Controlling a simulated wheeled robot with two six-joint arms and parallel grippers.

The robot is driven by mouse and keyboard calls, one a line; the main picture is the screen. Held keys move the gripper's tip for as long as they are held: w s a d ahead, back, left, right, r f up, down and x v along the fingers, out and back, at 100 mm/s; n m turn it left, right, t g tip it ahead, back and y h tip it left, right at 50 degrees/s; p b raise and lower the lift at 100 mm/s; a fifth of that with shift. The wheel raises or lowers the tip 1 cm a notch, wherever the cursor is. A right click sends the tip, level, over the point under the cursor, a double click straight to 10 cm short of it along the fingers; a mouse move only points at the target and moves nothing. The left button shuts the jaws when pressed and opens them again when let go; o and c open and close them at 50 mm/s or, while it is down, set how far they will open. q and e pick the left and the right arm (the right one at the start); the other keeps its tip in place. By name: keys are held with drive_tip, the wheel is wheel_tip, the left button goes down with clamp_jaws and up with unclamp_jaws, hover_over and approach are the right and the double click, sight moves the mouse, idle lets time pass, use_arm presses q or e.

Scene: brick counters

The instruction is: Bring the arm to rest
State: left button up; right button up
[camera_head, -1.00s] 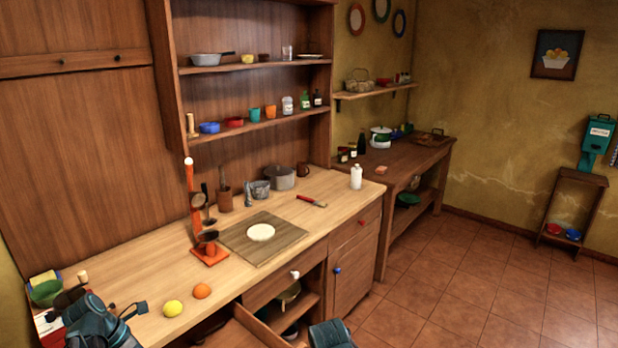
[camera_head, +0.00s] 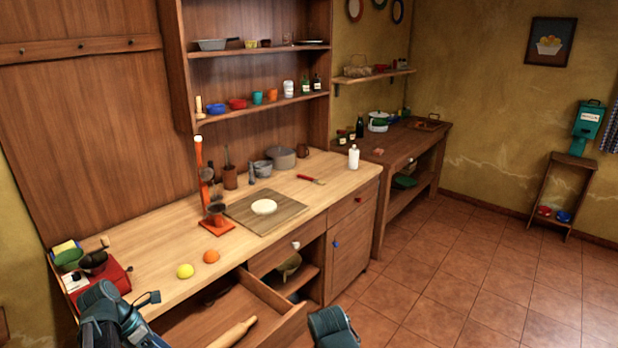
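My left arm (camera_head: 105,312) comes in at the bottom left, beside the counter's front left corner. A dark bracket-like end part shows on it, over the counter edge. I cannot make out whether its fingers are open or shut, and I see nothing held. Part of my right arm (camera_head: 334,328) shows at the bottom middle, in front of the open drawer's right end. Its fingers do not show.
An open drawer (camera_head: 285,305) with a rolling pin (camera_head: 232,333) juts out between my arms. A lemon (camera_head: 185,271) and an orange (camera_head: 211,256) lie on the wooden counter (camera_head: 150,262). A red box (camera_head: 110,282) stands near my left arm.

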use_arm(q)
drive_tip(key=d+m, duration=0.2)
drive_tip(key=d, duration=0.1)
drive_tip(key=d+f+m+y+b, duration=0.1)
drive_tip(key=d+m, duration=0.2)
drive_tip(key=d+f+m+g, duration=0.1)
drive_tip(key=d+m, duration=0.1)
drive_tip(key=d, duration=0.1)
drive_tip(key=shift+s+f+m+y, duration=0.15)
drive_tip(key=shift+f+m+y, duration=0.1)
drive_tip(key=shift+m+y, duration=0.05)
drive_tip(key=s+d+f+m+y+b, duration=0.2)
drive_tip(key=s+d+m, duration=0.1)
drive_tip(key=d+m, duration=0.7)
drive_tip(key=s+d+f+m+y+b, duration=0.2)
drive_tip(key=s+d+m+y, duration=0.1)
drive_tip(key=d+m, duration=0.7)
drive_tip(key=m, duration=0.3)
drive_tip(key=shift+s+f, duration=0.3)
drive_tip(key=shift+s, duration=0.1)
